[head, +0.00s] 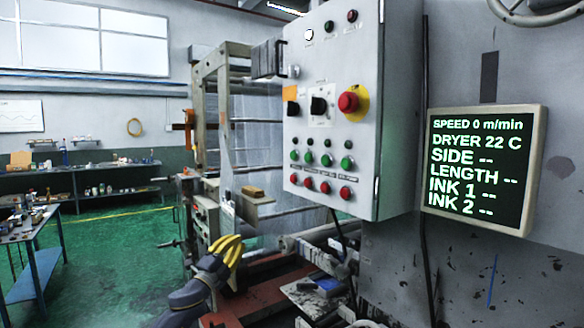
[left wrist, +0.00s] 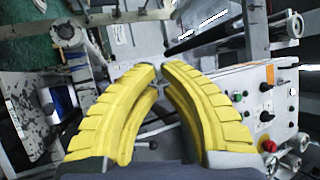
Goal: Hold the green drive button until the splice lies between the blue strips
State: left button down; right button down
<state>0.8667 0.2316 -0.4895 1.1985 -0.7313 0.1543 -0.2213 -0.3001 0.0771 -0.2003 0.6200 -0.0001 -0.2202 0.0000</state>
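The control panel (head: 335,110) stands at the middle of the head view. It carries a row of green buttons (head: 327,160); their labels are too small to read, so I cannot tell which one is the drive button. The panel also shows at the right of the left wrist view (left wrist: 262,100). My left gripper (head: 232,243) has yellow ribbed fingers and is below and left of the panel, apart from the buttons. In the left wrist view its fingertips (left wrist: 160,68) come together with nothing visible between them. My right gripper is not in view.
A display (head: 485,170) right of the panel reads SPEED 0 m/min and DRYER 22 C. The panel has a red stop knob (head: 348,102) and red buttons (head: 325,187). The frame (head: 198,130) with translucent film (head: 250,125) stands behind. Green floor is open at left.

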aim_at(294, 156)
pick_arm(q)
jog(key=s+d+r+m+g+h, duration=0.1)
jog(key=s+d+r+m+h, duration=0.1)
jog(key=r, duration=0.8)
jog(key=s+d+r+m+g+h, duration=0.1)
jog(key=s+r+m+h, duration=0.3)
jog(key=r, duration=0.5)
jog(key=s+d+r+m+g+h, duration=0.2)
jog(key=r+m, duration=0.4)
jog(key=r, duration=0.4)
jog(key=shift+s+d+r+h, duration=0.3)
jog(key=shift+s+d+h, duration=0.2)
jog(key=shift+d+h, duration=0.15)
jog(key=shift+w+d, duration=0.1)
jog(key=shift+d, duration=0.05)
jog(key=w+d, duration=0.4)
jog(key=d, duration=0.3)
jog(key=shift+d, duration=0.2)
